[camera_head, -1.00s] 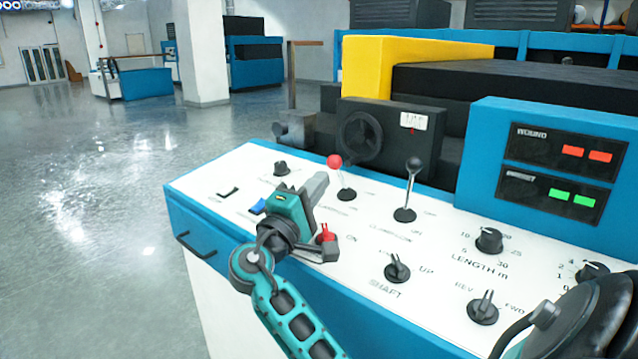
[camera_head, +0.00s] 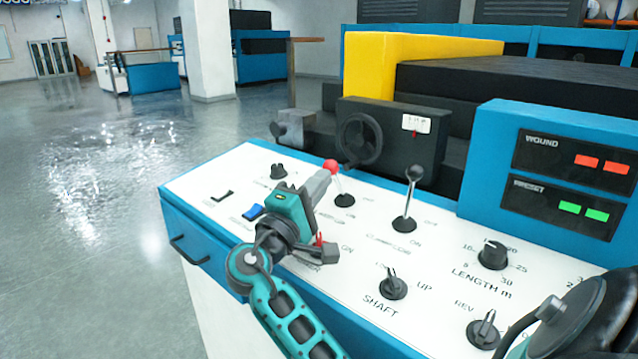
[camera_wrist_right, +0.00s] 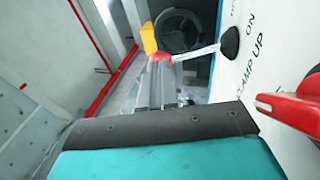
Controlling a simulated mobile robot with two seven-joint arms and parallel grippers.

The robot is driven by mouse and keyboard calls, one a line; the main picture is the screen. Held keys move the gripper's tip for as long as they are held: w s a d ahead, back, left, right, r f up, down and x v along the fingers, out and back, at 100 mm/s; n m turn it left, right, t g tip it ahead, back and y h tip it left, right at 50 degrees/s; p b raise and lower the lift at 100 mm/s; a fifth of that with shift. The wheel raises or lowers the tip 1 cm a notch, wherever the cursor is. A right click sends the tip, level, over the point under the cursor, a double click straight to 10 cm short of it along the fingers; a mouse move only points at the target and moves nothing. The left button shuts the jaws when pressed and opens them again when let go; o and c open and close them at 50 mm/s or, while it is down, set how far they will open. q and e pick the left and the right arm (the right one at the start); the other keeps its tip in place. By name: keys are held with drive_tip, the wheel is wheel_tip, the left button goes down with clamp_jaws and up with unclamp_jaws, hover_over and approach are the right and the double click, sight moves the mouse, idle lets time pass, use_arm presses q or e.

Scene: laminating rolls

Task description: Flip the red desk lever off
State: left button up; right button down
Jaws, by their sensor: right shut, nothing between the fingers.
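The red lever has a round red knob (camera_head: 331,167) on a thin pale stem, rising from a black base on the white desk panel (camera_head: 222,180). Its stem leans to the left in the head view. My right gripper (camera_head: 319,182) is shut and empty, its fingertips just beside and below the knob. In the right wrist view, the red knob (camera_wrist_right: 187,65) shows just beyond the shut fingers (camera_wrist_right: 158,84), with the stem running right to the black base (camera_wrist_right: 230,43). I cannot tell whether fingers and knob touch. My left gripper is not in view.
A black-knobbed lever (camera_head: 414,172) stands to the right. A small red switch (camera_head: 319,239) is partly hidden by my right gripper. A blue switch (camera_head: 253,212) and several dark knobs sit on the panel. A handwheel (camera_head: 358,140) stands behind. Open floor lies left.

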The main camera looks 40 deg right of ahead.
sight(330, 161)
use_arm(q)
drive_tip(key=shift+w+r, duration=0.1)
use_arm(e)
drive_tip(key=r+y+p, duration=0.1)
drive_tip(key=p, duration=0.1)
drive_tip(key=d+r+y+p, duration=0.1)
drive_tip(key=p, duration=0.1)
drive_tip(key=shift+w+d+r, duration=0.1)
drive_tip(key=shift+r, duration=0.05)
drive_tip(key=d+p, duration=0.1)
drive_tip(key=d+r+p, duration=0.1)
drive_tip(key=shift+m+g+y+p, duration=0.3)
drive_tip(key=shift+p+x, duration=0.4)
drive_tip(key=shift+x, duration=0.45)
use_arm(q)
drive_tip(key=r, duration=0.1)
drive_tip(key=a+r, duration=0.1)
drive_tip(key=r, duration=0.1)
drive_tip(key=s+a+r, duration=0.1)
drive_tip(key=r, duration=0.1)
use_arm(e)
drive_tip(key=shift+d+r, duration=0.5)
drive_tip(key=shift+d, duration=0.3)
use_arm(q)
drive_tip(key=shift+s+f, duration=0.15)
use_arm(e)
drive_tip(key=shift+r, duration=0.1)
